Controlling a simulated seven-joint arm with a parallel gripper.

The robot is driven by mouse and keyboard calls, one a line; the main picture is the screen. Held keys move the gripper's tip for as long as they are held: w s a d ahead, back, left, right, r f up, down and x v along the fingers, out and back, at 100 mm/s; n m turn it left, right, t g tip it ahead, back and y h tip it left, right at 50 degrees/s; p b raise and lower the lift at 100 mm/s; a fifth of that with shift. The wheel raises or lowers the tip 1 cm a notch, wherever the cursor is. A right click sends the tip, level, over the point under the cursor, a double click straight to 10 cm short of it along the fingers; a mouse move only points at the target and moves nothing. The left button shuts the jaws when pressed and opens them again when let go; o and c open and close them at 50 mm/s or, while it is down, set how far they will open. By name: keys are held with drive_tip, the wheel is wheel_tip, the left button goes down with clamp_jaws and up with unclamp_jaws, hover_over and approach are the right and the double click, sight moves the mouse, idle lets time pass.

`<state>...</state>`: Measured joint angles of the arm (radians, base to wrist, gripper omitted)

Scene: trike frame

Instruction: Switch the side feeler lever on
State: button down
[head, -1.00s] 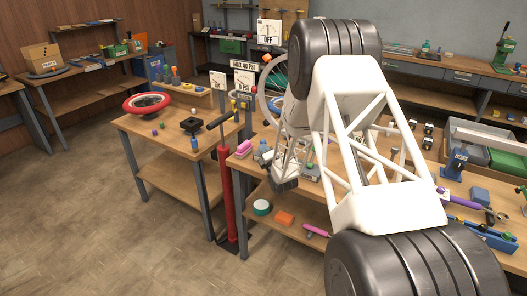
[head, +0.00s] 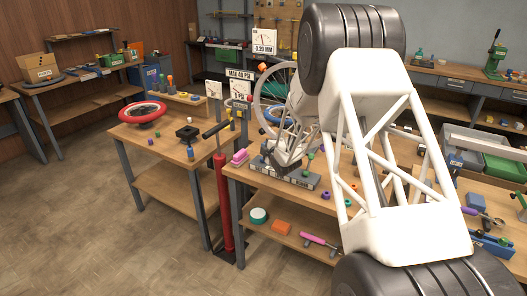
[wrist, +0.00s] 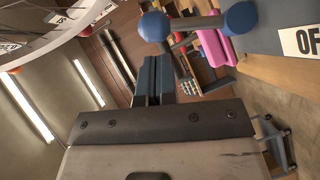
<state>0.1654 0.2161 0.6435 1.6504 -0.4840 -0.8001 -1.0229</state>
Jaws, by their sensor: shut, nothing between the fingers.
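A lever with a blue ball knob (wrist: 154,26) shows at the top of the wrist view. A dark bar joins it to a second blue ball (wrist: 240,17). My gripper (wrist: 153,60) is shut and empty, its fingertips just below the left ball in the picture; I cannot tell whether they touch. In the head view the stand's grey base (head: 300,178) sits on the bench below the spoked wheel (head: 262,100). My gripper is not clear there, behind my arm. The sign (head: 263,42) above the wheel reads -0.20 MM.
A dark plate with a partly cut-off white OFF label (wrist: 302,40) is at the right of the wrist view. A pink block (wrist: 211,47) lies beyond the lever. The red pump (head: 224,200) stands between the benches. The wheel's rim (wrist: 85,28) is close at upper left.

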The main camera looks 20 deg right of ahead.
drive_tip(key=shift+w+d+r+m+g, duration=0.15)
drive_tip(key=shift+w+d+m+g, duration=0.5)
drive_tip(key=shift+m+g, duration=0.05)
drive_tip(key=shift+w+d, duration=0.15)
drive_tip(key=shift+w+d, duration=0.25)
idle(0.3)
drive_tip(key=shift+s, duration=0.1)
drive_tip(key=a+r+v, duration=0.1)
drive_tip(key=a+v, duration=0.1)
drive_tip(key=v, duration=1)
drive_tip(key=shift+s+r, duration=0.2)
drive_tip(key=shift+r, duration=0.3)
drive_tip(key=shift+d, duration=0.15)
drive_tip(key=shift+r, duration=0.1)
